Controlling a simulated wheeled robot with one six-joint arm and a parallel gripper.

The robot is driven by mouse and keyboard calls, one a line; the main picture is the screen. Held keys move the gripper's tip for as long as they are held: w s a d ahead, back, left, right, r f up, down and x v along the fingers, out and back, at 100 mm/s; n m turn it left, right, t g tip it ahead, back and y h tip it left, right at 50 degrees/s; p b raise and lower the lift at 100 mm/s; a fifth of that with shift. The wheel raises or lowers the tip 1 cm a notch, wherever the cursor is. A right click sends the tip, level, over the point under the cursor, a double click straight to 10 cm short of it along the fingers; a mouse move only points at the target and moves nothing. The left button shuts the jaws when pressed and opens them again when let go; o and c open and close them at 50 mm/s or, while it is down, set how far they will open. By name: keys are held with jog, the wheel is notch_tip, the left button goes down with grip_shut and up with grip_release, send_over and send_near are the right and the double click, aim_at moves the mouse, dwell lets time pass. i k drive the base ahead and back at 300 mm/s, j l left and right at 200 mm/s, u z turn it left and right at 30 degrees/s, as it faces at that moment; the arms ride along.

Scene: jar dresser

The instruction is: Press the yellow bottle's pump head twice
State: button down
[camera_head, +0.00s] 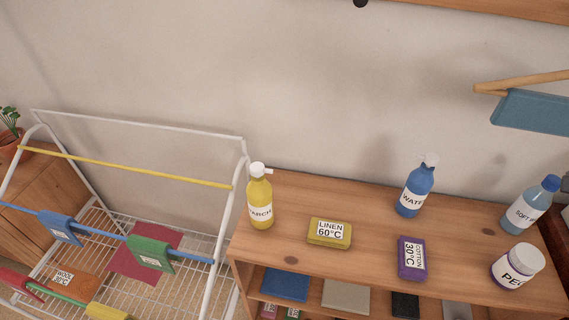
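The yellow bottle (259,203) stands upright at the left end of the wooden dresser top, near its edge. It has a white label reading "ARCH" in part, and a white pump head (259,169) with a short spout to the right. My gripper is not in this view, so its state and its place relative to the bottle cannot be seen.
On the dresser top (370,225) stand a yellow LINEN box (330,232), a blue WATER bottle (414,190), a purple COTTON box (411,258), a pale blue bottle (531,205) and a white-lidded jar (517,266). A white drying rack (242,190) stands close on the left.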

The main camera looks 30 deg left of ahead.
aim_at(257, 169)
jog(key=u, duration=1.75)
jog(key=i+j, duration=0.1)
jog(key=j, duration=0.2)
jog(key=i+j, duration=0.1)
jog(key=j, duration=0.15)
